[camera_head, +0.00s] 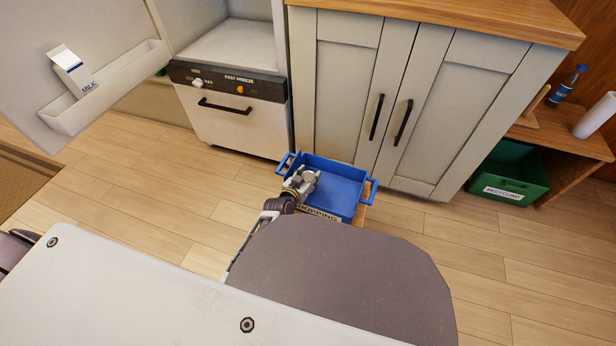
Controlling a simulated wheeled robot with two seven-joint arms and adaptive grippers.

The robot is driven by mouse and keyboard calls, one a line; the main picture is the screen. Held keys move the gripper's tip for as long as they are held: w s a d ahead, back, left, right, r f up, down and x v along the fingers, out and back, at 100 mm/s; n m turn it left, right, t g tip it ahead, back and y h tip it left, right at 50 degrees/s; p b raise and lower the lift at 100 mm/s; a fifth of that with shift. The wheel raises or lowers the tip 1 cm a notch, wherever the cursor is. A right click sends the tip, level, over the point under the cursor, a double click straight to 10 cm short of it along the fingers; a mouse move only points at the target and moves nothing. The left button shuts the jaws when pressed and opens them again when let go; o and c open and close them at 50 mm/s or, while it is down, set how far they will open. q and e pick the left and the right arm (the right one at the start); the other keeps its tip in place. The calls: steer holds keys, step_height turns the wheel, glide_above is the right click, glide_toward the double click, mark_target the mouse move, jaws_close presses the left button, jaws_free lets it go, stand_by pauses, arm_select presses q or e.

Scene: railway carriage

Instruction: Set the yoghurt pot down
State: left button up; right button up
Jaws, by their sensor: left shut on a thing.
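My left gripper (306,178) is over the left part of a blue crate (345,169) with a label on its front. The gripper is shut on a small pale thing at its fingers, which I take to be the yoghurt pot; the fingers hide most of it. I cannot tell whether the pot touches the crate's floor. My right gripper is not in view.
A fridge stands open at the upper left, with a milk carton (72,71) in its door shelf (108,88). A closed cupboard (345,80) is behind the crate. A green recycling box (513,172) and a blue bottle (568,84) are at the right.

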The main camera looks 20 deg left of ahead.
arm_select(q)
steer(key=o, duration=1.4)
steer(key=shift+f, duration=0.1)
steer(key=shift+s, duration=0.15)
steer(key=v, duration=1.1)
steer(key=shift+s+r, duration=0.2)
steer(key=shift+s, duration=0.15)
steer(key=shift+c, duration=0.5)
jaws_close()
stand_by(0.8)
